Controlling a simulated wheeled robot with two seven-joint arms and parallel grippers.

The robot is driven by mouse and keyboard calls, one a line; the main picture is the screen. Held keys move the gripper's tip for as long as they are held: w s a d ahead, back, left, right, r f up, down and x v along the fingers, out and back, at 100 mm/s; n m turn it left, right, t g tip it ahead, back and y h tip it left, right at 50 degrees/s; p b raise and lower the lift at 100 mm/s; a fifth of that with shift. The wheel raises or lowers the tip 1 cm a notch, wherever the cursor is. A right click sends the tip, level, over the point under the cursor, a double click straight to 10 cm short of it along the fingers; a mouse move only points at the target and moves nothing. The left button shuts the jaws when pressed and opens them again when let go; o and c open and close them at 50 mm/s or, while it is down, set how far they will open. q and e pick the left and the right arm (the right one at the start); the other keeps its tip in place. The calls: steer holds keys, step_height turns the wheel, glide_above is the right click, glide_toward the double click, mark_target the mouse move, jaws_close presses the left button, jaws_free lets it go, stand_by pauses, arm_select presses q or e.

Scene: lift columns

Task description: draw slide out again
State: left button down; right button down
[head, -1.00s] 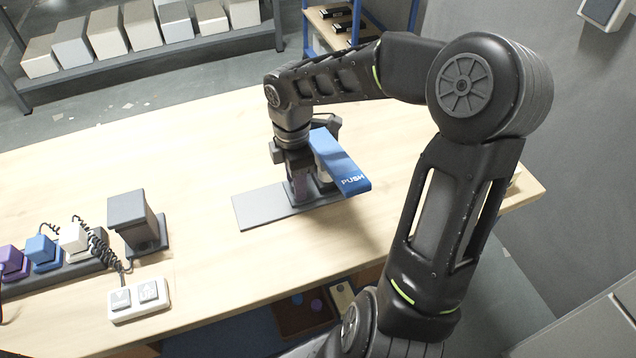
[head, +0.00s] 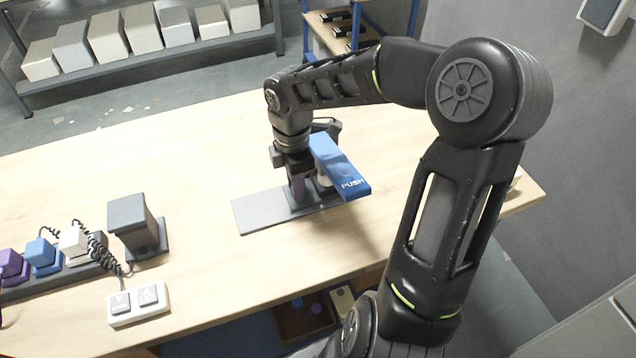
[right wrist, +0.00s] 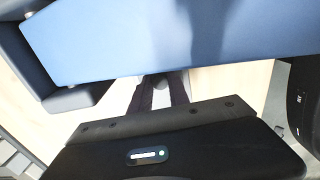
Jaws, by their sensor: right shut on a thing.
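The slide device stands on the table, with a flat grey base plate (head: 260,210) and a blue top piece marked PUSH (head: 344,172). My right gripper (head: 298,202) points down beside the blue piece, over the base plate, and is shut on a small part of the slide that its fingers mostly hide. In the right wrist view the blue piece (right wrist: 190,40) fills the upper part. The fingertips (right wrist: 160,92) there are close together, partly hidden beneath it. How far the slide is out cannot be told. My left gripper is not in view.
A dark grey block on a stand (head: 132,222), a white two-button box (head: 138,305) and a row of coloured plugs (head: 42,252) with coiled cords sit at the left. Bare wood (head: 200,150) lies behind the base plate. A wall is at the right.

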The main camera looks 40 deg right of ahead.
steer(key=shift+a, duration=0.2)
steer(key=shift+w+a+b, duration=0.25)
steer(key=shift+w+a, duration=0.05)
steer(key=shift+a, duration=0.5)
steer(key=shift+w+a+b, duration=0.3)
steer(key=shift+a, duration=0.45)
steer(key=shift+w+a+b, duration=0.25)
steer(key=shift+w+a, duration=0.05)
steer(key=shift+a, duration=0.5)
steer(key=shift+w+a+b, duration=0.2)
steer(key=shift+w+a, duration=0.05)
steer(key=shift+a, duration=0.55)
steer(key=shift+w+a+b, duration=0.15)
steer(key=shift+w+a, duration=0.15)
steer(key=shift+a, duration=0.45)
steer(key=shift+w+a+b, duration=0.2)
steer(key=shift+w+a, duration=0.05)
steer(key=shift+a, duration=0.55)
steer(key=c, duration=1.3)
jaws_free()
steer(key=shift+r+p, duration=2.65)
steer(key=shift+r, duration=0.35)
